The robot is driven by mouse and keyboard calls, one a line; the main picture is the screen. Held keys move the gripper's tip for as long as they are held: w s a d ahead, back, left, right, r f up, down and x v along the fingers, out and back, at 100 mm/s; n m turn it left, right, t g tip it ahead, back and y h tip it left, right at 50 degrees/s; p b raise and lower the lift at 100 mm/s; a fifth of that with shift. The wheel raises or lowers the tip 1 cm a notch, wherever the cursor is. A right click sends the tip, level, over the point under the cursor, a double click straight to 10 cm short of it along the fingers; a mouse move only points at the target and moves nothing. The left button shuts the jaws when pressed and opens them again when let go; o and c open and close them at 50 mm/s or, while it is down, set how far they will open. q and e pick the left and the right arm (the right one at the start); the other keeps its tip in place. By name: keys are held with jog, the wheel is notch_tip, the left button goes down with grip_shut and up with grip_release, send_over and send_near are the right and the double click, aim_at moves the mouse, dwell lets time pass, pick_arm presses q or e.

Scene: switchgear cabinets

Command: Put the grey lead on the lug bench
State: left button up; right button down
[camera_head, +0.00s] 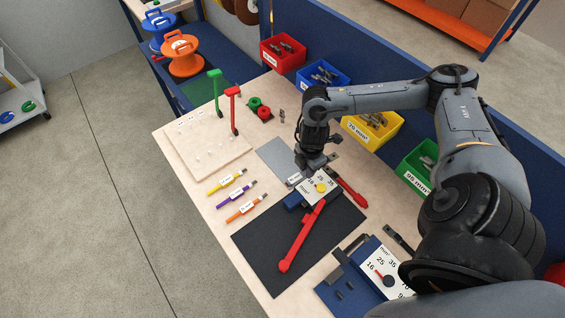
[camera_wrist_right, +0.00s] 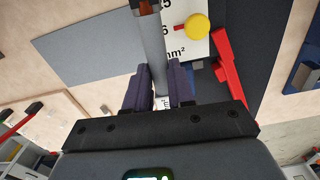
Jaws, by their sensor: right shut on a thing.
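My right gripper (camera_head: 312,166) is over the wooden bench (camera_head: 268,130), beside the crimping tool. In the right wrist view its dark fingers (camera_wrist_right: 160,88) are shut on the grey lead (camera_wrist_right: 152,48), a straight grey length with a brown-orange end at the top of the picture. In the head view the lead is mostly hidden by the gripper. A grey mat (camera_head: 276,156) lies just left of the gripper. My left gripper is not in view.
The crimping tool with red handles (camera_head: 303,236) and a yellow knob (camera_head: 321,187) lies on a black mat (camera_head: 262,250). Yellow (camera_head: 226,181), purple and orange leads lie to the left. Red, blue, yellow (camera_head: 371,130) and green lug bins line the back edge.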

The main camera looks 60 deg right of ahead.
jog(key=d+n, duration=0.1)
jog(key=s+d+n, duration=0.1)
jog(key=d, duration=0.1)
jog(key=d+n+b, duration=0.1)
jog(key=shift+s+d+r, duration=0.15)
jog(key=shift+d+r, duration=0.2)
jog(key=shift+d, duration=0.05)
jog(key=d+n, duration=0.1)
jog(key=n, duration=0.1)
send_over(285, 171)
jog(key=s, duration=0.1)
notch_tip(285, 171, down, 5)
jog(key=shift+d+f, duration=0.1)
jog(key=shift+f, duration=0.1)
jog(key=shift+w+a+f, duration=0.2)
jog(key=shift+w+f, duration=0.2)
jog(key=shift+w, duration=0.1)
jog(key=shift+s+f, duration=0.1)
jog(key=shift+f, duration=1.9)
